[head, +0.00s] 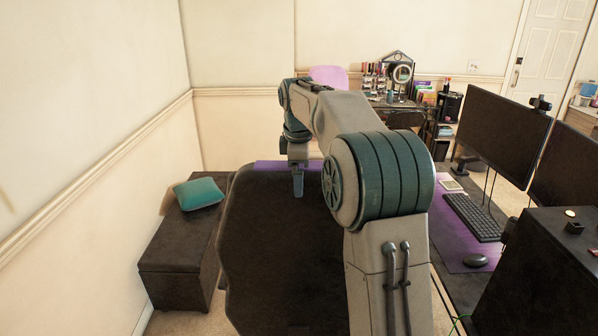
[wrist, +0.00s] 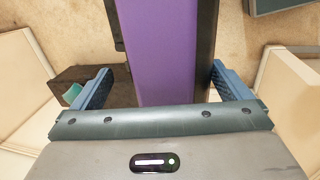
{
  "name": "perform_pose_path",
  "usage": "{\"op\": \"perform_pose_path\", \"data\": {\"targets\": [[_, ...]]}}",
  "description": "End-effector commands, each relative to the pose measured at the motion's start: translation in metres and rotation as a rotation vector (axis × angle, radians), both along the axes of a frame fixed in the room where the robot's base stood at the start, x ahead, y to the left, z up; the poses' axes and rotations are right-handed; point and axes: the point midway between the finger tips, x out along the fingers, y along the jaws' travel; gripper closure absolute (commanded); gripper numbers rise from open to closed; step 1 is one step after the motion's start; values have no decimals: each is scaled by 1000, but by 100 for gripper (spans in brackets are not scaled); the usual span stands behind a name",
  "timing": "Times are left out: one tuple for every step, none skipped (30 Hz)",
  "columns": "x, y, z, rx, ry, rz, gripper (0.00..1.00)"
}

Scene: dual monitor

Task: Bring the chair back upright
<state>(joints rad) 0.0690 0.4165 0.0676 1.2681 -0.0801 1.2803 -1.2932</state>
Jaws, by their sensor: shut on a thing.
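The chair (head: 280,255) shows in the head view as a large dark panel with a purple strip (head: 268,165) at its top edge. The panel stands close in front of me and looks roughly upright; its base and legs are hidden, so I cannot tell its exact tilt. My gripper (head: 298,185) is at the panel's upper edge. In the wrist view the chair's purple and black part (wrist: 158,55) runs between the two widely spread fingers of my gripper (wrist: 160,88), which is shut on it. My arm hides the chair's right side.
A dark bench (head: 180,255) with a teal cushion (head: 199,193) stands at left by the wall. At right is a desk with a monitor (head: 500,125), a keyboard (head: 472,216), a mouse (head: 475,260) and a dark case (head: 540,270). A vanity desk (head: 395,103) stands behind.

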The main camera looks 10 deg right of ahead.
Motion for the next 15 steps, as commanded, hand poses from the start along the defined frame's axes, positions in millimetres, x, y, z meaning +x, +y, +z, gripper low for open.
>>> {"op": "perform_pose_path", "data": {"targets": [[2,0,0,-2,-6,0,10],[2,0,-1,-1,-6,0,10],[2,1,-1,-1,-5,1,10],[2,1,0,-1,-5,1,10],[2,1,0,0,-5,1,10],[1,1,2,0,-6,1,10],[1,1,3,0,-6,1,10],[1,2,6,0,-7,1,10],[0,2,11,1,-7,2,10],[-1,2,15,0,-9,2,10],[-2,2,20,0,-10,2,10],[-4,2,28,1,-12,2,10],[-5,3,35,1,-13,1,10],[-6,3,42,0,-14,1,10],[-8,3,52,0,-14,1,10]]}}
